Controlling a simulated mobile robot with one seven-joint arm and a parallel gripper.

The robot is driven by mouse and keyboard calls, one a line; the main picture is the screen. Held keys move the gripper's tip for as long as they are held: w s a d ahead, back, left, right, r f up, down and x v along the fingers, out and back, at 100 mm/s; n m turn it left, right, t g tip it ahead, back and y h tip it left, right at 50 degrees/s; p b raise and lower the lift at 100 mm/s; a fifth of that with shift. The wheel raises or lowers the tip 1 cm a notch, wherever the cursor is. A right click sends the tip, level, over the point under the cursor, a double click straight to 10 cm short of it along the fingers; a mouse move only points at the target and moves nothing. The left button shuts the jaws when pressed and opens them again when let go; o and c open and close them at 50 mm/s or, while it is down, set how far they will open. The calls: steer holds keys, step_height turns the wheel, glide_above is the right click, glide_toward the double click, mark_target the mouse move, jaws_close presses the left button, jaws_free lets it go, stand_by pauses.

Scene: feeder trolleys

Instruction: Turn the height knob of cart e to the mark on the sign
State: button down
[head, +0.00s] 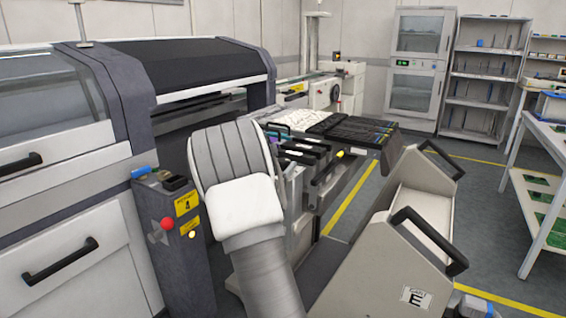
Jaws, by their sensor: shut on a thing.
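Cart E (392,268) is the beige cart at the lower right, with a white label (416,297) reading E on its side and black handles (432,236) on its top corners. I cannot make out its height knob or a sign with a mark in this view. My arm rises from the bottom centre, and its grey and white links cover the area left of the cart. My gripper is not visible; the arm may hide it.
A feeder machine (205,62) fills the left. A dark post (180,250) with a red button (167,223) and yellow labels stands left of my arm. A feeder bank (350,135) lies behind. A white table (553,135) stands at the right, with grey floor between.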

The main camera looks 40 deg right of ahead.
steer(key=shift+a+f+m+g+h+p, duration=0.1)
steer(key=shift+f+m+g+h+p, duration=0.25)
steer(key=shift+f+g, duration=0.25)
steer(key=c, duration=0.6)
jaws_free()
steer(key=o, duration=0.3)
steer(key=shift+r, duration=0.15)
steer(key=shift+o, duration=0.2)
steer(key=shift+r, duration=0.1)
steer(key=shift+r, duration=0.1)
steer(key=p+v, duration=0.3)
steer(key=v, duration=1.4)
steer(key=shift+a, duration=0.15)
